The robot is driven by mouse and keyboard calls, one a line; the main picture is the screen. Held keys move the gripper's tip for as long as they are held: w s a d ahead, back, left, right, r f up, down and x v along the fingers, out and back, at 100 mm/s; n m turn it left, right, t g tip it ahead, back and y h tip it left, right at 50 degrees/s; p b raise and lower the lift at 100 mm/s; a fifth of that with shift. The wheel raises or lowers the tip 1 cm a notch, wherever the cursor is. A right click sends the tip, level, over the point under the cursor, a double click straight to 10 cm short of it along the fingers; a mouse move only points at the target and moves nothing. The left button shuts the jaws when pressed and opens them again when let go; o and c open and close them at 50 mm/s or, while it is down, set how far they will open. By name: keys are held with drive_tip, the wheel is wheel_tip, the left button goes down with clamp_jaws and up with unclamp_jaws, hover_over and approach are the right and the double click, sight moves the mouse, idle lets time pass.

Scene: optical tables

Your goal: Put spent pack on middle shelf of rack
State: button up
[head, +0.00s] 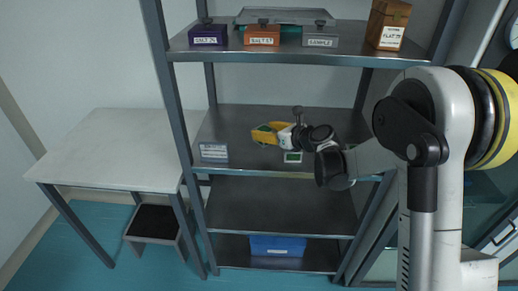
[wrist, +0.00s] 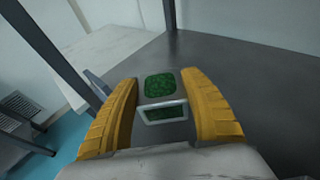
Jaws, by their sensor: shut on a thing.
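The spent pack (wrist: 155,103) shows in the wrist view as a grey block with a green patch on top and a pale frame on its near face. My gripper (wrist: 161,80) is shut on it, one yellow finger on each side. In the head view my gripper (head: 264,133) is inside the rack (head: 181,120), over the shelf (head: 240,118) just below the top one. I cannot tell whether the pack touches the shelf.
The top shelf (head: 350,52) holds purple, orange and grey labelled boxes and a brown wooden box (head: 388,24). A white table (head: 110,145) stands left. A blue bin (head: 277,246) is at the bottom.

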sight(260, 145)
drive_tip(key=a+f, duration=0.2)
drive_tip(key=a, duration=0.1)
drive_tip(key=shift+s+b, duration=0.35)
drive_tip(key=shift+s, duration=0.05)
drive_tip(key=shift+f+b, duration=0.95)
drive_tip(key=shift+f, duration=0.95)
drive_tip(key=shift+f, duration=0.15)
drive_tip(key=o, duration=1.2)
drive_tip(key=shift+o, duration=0.2)
drive_tip(key=shift+d+r, duration=0.1)
drive_tip(key=shift+r, duration=0.2)
drive_tip(key=p+v, duration=0.3)
drive_tip(key=v, duration=0.9)
